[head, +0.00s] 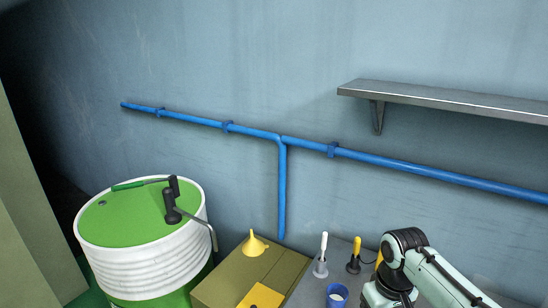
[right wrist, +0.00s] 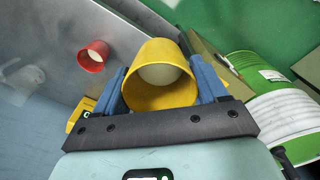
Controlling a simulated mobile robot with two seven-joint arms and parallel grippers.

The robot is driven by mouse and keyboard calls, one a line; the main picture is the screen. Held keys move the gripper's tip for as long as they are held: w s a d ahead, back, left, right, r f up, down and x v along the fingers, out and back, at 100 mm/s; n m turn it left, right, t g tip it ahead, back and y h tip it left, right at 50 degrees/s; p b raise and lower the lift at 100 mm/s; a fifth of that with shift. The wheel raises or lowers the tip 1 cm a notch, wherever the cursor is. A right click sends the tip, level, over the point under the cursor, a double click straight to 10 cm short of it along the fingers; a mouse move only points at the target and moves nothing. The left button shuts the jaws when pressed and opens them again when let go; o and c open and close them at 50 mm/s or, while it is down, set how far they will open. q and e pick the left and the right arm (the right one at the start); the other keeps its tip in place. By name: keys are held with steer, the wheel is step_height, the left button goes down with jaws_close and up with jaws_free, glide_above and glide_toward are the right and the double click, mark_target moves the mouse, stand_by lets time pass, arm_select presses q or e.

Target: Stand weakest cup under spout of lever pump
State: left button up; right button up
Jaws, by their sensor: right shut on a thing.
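My right gripper (right wrist: 160,75) is shut on a yellow cup (right wrist: 160,98), with its blue fingers on either side; pale liquid shows inside the cup. A red cup (right wrist: 93,56) stands on the grey cart top in the right wrist view. A blue cup (head: 337,296) with pale content stands at the bottom of the head view. The lever pump (head: 172,205) sits on the drum, with its green lever to the left and its spout (head: 213,237) bending down over the right side. My right arm (head: 405,270) is in the head view, but its gripper is hidden. My left gripper is not in view.
The white and green drum (head: 145,265) also shows in the right wrist view (right wrist: 285,120). A yellow funnel (head: 255,245) sits on an olive box (head: 230,285). Two handled tools (head: 321,256) (head: 354,256) stand on the cart top (head: 310,285). A shelf (head: 450,99) and blue pipe (head: 400,165) are on the wall.

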steer(key=shift+s+a+f, duration=0.15)
steer(key=shift+f, duration=0.05)
steer(key=w+a+f+m, duration=0.1)
steer(key=a+f, duration=0.1)
steer(key=f, duration=0.8)
steer(key=w+a+f+m, duration=0.1)
steer(key=w+a+f, duration=0.1)
steer(key=f, duration=0.9)
steer(key=shift+a+f+m+p, duration=0.25)
steer(key=shift+a+m+p, duration=0.1)
steer(key=shift+a, duration=0.1)
steer(key=shift+d, duration=0.15)
